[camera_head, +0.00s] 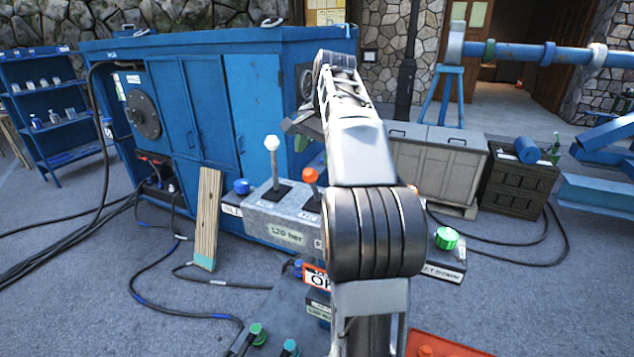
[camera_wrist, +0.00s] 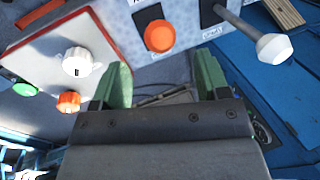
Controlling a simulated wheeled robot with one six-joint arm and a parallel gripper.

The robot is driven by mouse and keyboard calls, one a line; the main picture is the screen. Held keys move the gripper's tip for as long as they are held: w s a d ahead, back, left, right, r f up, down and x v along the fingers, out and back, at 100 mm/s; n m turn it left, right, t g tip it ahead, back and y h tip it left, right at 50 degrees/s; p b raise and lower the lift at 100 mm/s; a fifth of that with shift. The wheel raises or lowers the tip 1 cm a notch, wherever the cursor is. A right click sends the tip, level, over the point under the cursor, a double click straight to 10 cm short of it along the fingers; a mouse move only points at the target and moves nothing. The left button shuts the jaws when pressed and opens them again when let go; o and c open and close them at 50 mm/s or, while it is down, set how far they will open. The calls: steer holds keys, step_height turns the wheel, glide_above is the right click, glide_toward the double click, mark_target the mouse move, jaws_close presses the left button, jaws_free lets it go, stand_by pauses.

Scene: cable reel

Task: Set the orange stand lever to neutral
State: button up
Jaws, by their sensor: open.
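The orange stand lever (camera_head: 309,176) rises from the grey control box (camera_head: 288,236) in the head view, just left of my arm. Its round orange knob (camera_wrist: 160,36) shows in the wrist view, seen nearly end-on, over a dark slot. My gripper (camera_wrist: 164,76) is open, with its two green fingers apart and nothing between them. The knob appears beyond the fingertips, roughly in line with the gap. In the head view my gripper is mostly hidden behind my arm. A white-knobbed lever (camera_head: 272,144) stands left of the orange one and also shows in the wrist view (camera_wrist: 275,46).
A blue knob (camera_head: 241,187) is at the box's left, and a green knob (camera_head: 446,238) to the right. A wooden plank (camera_head: 206,220) leans by the blue cabinet (camera_head: 200,100). In the wrist view, a red-edged panel (camera_wrist: 70,50) carries white and orange knobs. Cables cross the floor.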

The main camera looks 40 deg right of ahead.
mark_target(313, 181)
steer(key=x, duration=0.8)
steer(key=shift+f, duration=0.1)
steer(key=shift+d+f, duration=0.25)
steer(key=shift+f, duration=0.2)
steer(key=shift+s+d+f, duration=0.1)
steer(key=shift+d, duration=0.05)
steer(key=shift+s+d, duration=0.1)
